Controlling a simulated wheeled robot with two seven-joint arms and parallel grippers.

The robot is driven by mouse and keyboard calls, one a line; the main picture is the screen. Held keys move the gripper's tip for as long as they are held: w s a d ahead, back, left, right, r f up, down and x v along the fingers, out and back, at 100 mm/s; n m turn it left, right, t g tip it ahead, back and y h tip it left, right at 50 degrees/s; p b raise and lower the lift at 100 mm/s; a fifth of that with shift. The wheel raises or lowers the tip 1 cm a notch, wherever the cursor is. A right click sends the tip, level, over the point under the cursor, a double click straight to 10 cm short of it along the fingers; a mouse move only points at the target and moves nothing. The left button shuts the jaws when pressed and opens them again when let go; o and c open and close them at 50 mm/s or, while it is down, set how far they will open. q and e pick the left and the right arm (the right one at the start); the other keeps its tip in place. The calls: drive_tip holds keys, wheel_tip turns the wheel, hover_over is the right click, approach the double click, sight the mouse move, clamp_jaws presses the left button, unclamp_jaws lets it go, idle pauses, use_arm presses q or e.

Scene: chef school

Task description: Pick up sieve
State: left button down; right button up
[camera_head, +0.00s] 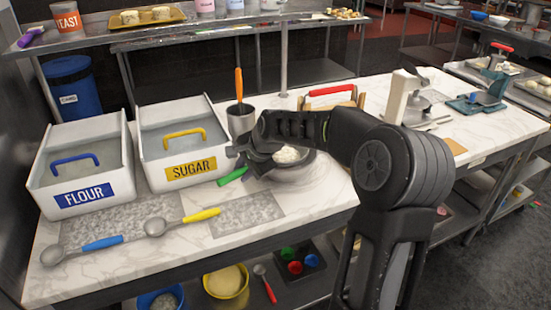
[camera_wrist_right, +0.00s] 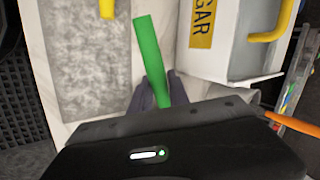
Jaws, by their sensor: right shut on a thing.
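A green handle (camera_head: 232,176) sticks out to the left from under my right gripper (camera_head: 243,160), over the marble counter. In the right wrist view the green handle (camera_wrist_right: 148,50) runs between my two dark fingers (camera_wrist_right: 161,90), which are shut on it. It looks like the sieve's handle; its other end is hidden by my gripper in both views, so I cannot make out the mesh. A grey bowl (camera_head: 294,177) with white contents is just right of the gripper, partly covered by my arm. My left gripper is not in view.
The flour bin (camera_head: 45,187) and sugar bin (camera_head: 155,155) stand at the left. A metal cup (camera_head: 240,122) with an orange-handled tool is just behind my gripper. Blue-handled (camera_head: 100,243) and yellow-handled (camera_head: 200,215) spoons lie in front.

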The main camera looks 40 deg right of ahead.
drive_tip(key=shift+r, duration=0.1)
clamp_jaws()
drive_tip(key=shift+r, duration=0.2)
wheel_tip(320, 180, up, 10)
drive_tip(key=shift+f+b, duration=0.25)
drive_tip(key=shift+b, duration=0.1)
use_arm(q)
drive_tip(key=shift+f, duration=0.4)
